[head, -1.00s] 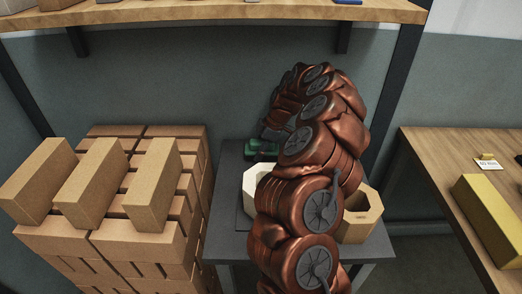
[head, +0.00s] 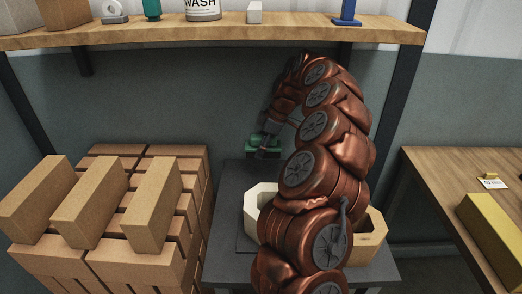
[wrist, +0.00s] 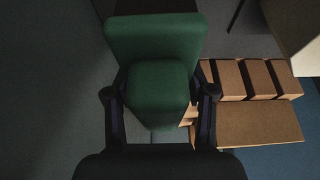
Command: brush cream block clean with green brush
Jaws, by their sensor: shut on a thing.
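My gripper (head: 268,139) is shut on the green brush (head: 263,143), which it holds raised above the back of the dark grey table. In the wrist view the brush's green body (wrist: 155,82) sits between the two fingers, with a dark part beyond it. The cream block (head: 254,207), a pale hollow many-sided block, stands on the table below and in front of the brush, apart from it. My arm hides its right side. I cannot make out any dirt on it.
A tan hollow block (head: 369,238) stands right of my arm on the grey table (head: 222,245). A brick stack (head: 150,262) rises at left. A wooden shelf (head: 230,32) with a wash tub (head: 203,9) and bottles hangs above. A wooden bench (head: 440,170) with a yellow block (head: 492,230) is at right.

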